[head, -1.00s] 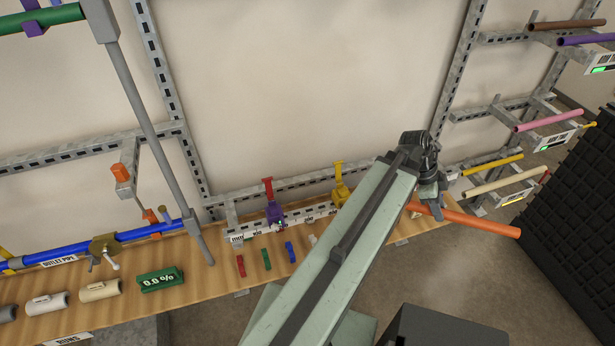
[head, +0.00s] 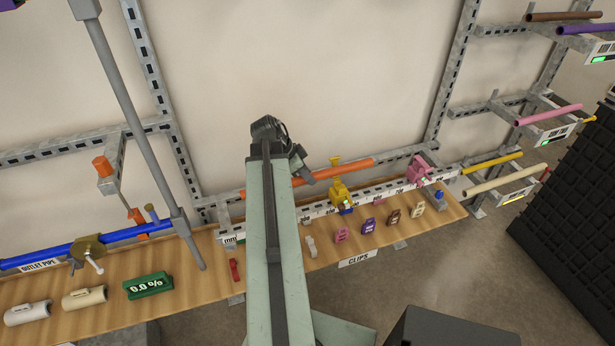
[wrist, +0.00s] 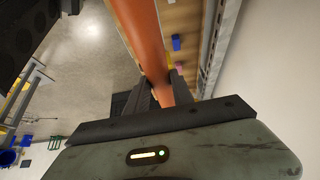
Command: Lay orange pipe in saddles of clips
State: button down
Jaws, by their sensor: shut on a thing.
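The orange pipe (head: 345,169) lies roughly level along the rail, partly hidden behind my arm. My gripper (head: 303,172) is shut on it; in the wrist view the pipe (wrist: 143,35) runs between the two fingers (wrist: 165,82). A yellow clip (head: 341,192) stands on the rail just right of my gripper, and the pipe crosses in front of its upper lever. I cannot tell whether the pipe touches its saddle. A pink clip (head: 418,172) stands further right, beyond the pipe's right end. The purple clip is hidden behind my arm.
A white ruler strip (head: 385,190) runs along the rail. Several small coloured pieces lie on the wooden shelf (head: 440,212) by the CLIPS label (head: 358,258). A grey slanting post (head: 140,120) stands left. Racks with pipes are at right, beside a black panel (head: 575,190).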

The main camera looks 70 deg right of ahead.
aim_at(296, 179)
jog(key=shift+f+b, duration=3.8)
jog(key=shift+b, duration=0.05)
jog(key=c, duration=1)
grip_release()
jog(key=shift+r, duration=0.1)
jog(key=p+v, duration=0.7)
jog(key=v, duration=0.1)
jog(key=shift+s, duration=0.1)
